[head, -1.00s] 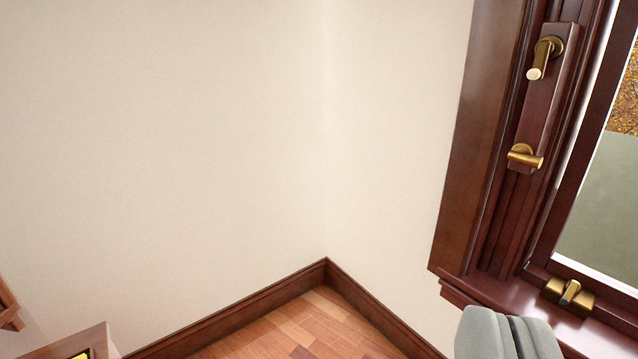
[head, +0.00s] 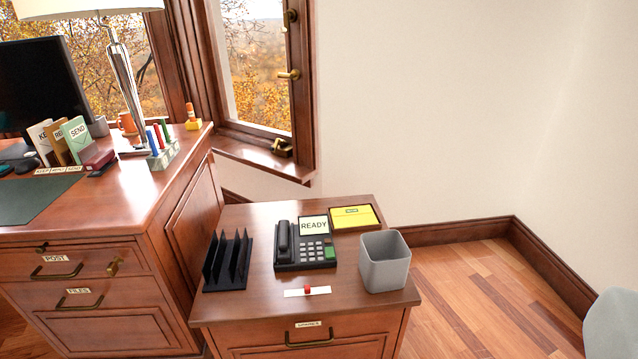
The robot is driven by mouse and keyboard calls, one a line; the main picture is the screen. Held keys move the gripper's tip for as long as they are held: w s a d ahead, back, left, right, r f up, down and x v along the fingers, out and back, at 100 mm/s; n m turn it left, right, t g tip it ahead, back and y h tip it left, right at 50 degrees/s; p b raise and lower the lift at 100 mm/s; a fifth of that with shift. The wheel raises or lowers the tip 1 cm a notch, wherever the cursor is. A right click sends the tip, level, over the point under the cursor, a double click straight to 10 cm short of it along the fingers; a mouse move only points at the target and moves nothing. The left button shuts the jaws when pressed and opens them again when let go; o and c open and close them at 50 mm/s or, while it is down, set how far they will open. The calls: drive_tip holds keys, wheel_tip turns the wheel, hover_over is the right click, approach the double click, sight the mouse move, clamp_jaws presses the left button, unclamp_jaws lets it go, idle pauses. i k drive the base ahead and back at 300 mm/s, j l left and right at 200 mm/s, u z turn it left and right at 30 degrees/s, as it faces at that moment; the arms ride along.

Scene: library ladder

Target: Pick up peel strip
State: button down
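A light grey rounded part at the lower right corner seems to be my gripper (head: 612,326). It is well to the right of the cabinet, apart from the strip. It is cut off by the picture edge and its fingertips do not show clearly.
The cabinet top also holds a black upright rack (head: 227,262), a phone (head: 305,245) with a READY card, a yellow notepad (head: 354,217) and a grey bin (head: 385,262). A desk (head: 130,207) with lamp and monitor stands left. Wooden floor (head: 470,300) is open at right.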

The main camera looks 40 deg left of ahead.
sight(307, 290)
drive_tip(key=k+l+u, duration=0.2)
drive_tip(key=k+u, duration=0.2)
drive_tip(key=k, duration=0.4)
drive_tip(key=k+u, duration=0.4)
drive_tip(key=k, duration=0.35)
drive_tip(key=i+l, duration=0.2)
drive_tip(key=i, duration=0.35)
drive_tip(key=i+l, duration=0.15)
drive_tip(key=i, duration=0.4)
drive_tip(key=i+l, duration=0.2)
drive_tip(key=i, duration=0.4)
drive_tip(key=i+l, duration=0.2)
drive_tip(key=i, duration=0.35)
